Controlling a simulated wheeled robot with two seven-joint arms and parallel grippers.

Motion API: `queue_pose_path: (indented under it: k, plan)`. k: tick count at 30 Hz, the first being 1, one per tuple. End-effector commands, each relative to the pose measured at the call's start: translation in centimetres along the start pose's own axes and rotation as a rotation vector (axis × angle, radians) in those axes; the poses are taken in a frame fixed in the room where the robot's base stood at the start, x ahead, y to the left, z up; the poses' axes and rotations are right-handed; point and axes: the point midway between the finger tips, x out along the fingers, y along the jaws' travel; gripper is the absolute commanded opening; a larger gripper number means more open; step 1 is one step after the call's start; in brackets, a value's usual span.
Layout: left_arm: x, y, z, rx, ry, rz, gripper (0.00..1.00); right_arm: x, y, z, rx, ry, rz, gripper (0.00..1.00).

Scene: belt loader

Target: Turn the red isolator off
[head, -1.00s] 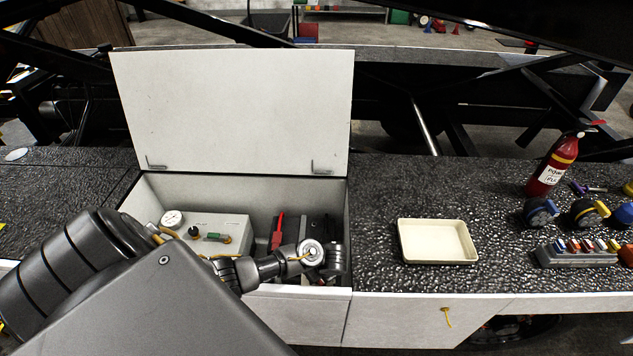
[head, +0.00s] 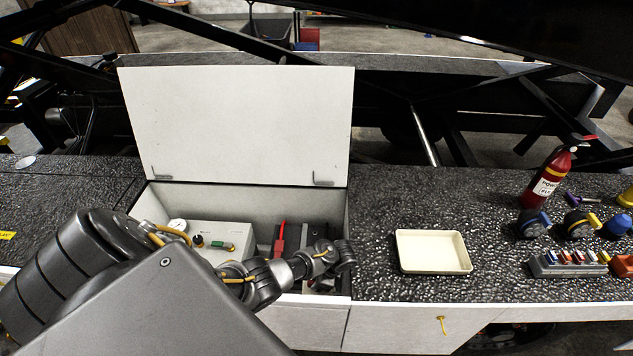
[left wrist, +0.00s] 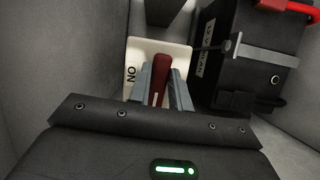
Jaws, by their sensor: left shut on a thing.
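The red isolator handle (left wrist: 160,72) stands on a cream plate (left wrist: 139,53) marked "ON" in the left wrist view. My left gripper (left wrist: 164,88) is shut on the handle, with a grey finger on each side of it. In the head view my left gripper (head: 338,256) reaches into the open compartment at its right end, and the arm hides the isolator there. My right gripper is not in view.
The compartment lid (head: 235,125) stands open behind. Inside are a grey box with a gauge (head: 220,236) and a black battery (left wrist: 240,60) with a strap, close beside the isolator. A cream tray (head: 432,252) and a fire extinguisher (head: 547,182) stand to the right.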

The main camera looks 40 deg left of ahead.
Motion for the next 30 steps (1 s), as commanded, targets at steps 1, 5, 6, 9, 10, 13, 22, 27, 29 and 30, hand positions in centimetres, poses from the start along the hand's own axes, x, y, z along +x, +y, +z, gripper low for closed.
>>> queue_pose_path:
  k: [1,5,6,9,10,13,22,27,29,30]
  plan:
    - [-0.05,0.05,-0.03,-0.017,0.001,0.008,0.0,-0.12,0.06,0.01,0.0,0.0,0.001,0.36]
    - [-0.01,0.06,-0.02,-0.048,0.001,0.021,0.0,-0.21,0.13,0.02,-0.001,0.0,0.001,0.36]
    - [0.0,0.07,-0.02,-0.055,0.001,0.024,0.0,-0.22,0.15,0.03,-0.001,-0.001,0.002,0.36]
    - [0.03,0.08,-0.02,-0.067,0.001,0.029,0.0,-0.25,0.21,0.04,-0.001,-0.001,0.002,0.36]
    - [0.04,0.08,-0.02,-0.069,0.001,0.03,0.0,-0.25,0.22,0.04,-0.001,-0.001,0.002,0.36]
    - [0.05,0.08,-0.02,-0.074,0.001,0.031,0.0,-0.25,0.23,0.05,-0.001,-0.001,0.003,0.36]
    - [0.06,0.09,-0.02,-0.074,0.001,0.031,0.0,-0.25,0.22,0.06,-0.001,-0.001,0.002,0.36]
    - [0.04,0.08,-0.03,-0.073,0.001,0.031,0.42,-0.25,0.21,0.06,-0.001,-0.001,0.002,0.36]
    - [0.03,0.06,-0.03,-0.073,0.001,0.031,0.42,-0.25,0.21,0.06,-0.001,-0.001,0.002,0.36]
    - [0.03,0.06,-0.02,-0.073,0.001,0.03,0.42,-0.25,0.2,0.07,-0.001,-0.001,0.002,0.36]
